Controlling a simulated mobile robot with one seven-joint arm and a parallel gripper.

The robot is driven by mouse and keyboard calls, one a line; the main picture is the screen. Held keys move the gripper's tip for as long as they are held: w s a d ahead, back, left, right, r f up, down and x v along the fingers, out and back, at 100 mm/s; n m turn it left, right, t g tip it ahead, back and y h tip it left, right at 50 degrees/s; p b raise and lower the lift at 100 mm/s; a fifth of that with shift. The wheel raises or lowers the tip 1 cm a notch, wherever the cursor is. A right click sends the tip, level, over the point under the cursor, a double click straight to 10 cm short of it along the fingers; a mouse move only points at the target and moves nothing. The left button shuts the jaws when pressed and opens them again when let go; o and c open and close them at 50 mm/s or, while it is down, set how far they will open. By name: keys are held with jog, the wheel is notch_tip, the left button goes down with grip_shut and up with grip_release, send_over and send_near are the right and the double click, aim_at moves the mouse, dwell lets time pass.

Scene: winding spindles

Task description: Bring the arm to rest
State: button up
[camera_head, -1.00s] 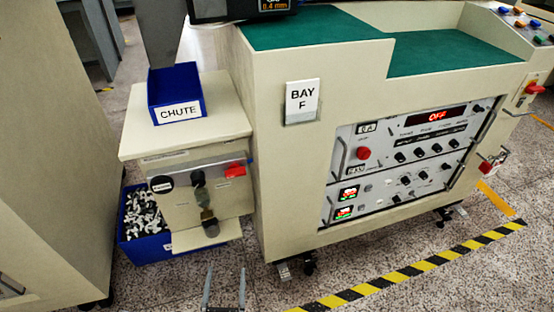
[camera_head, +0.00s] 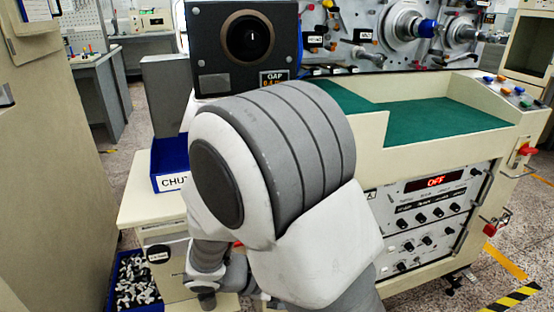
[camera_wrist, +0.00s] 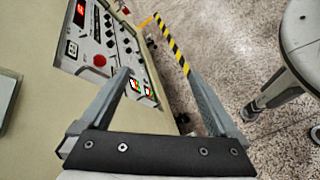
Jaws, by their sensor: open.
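My arm (camera_head: 290,190) fills the middle of the head view, folded in front of the machine cabinet; my gripper is hidden behind it there. In the wrist view my gripper (camera_wrist: 158,88) is open, its two grey fingers spread wide with nothing between them. Beyond the fingers are the cabinet's control panel (camera_wrist: 105,38) and the speckled floor. The gripper is apart from the panel, with no contact visible.
The blue CHUTE bin (camera_head: 166,165) stands on a cream side unit left of my arm, partly covered. A blue bin of small parts (camera_head: 135,283) is on the floor below. The cabinet (camera_head: 450,145) has a green top. Striped tape (camera_head: 512,299) marks open floor at right.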

jog(key=s+d+r+m+t+y, duration=0.1)
jog(key=s+d+r+m+y, duration=0.3)
jog(key=s+r+m+y, duration=0.25)
jog(key=s+d+r+m+t+y, duration=0.1)
jog(key=s+d+r+m+y, duration=0.35)
jog(key=r+m, duration=0.4)
notch_tip(320, 180, up, 25)
jog(key=n+p, duration=0.1)
jog(key=p, duration=2.2)
jog(key=shift+a, duration=0.45)
jog(key=shift+s+a, duration=0.1)
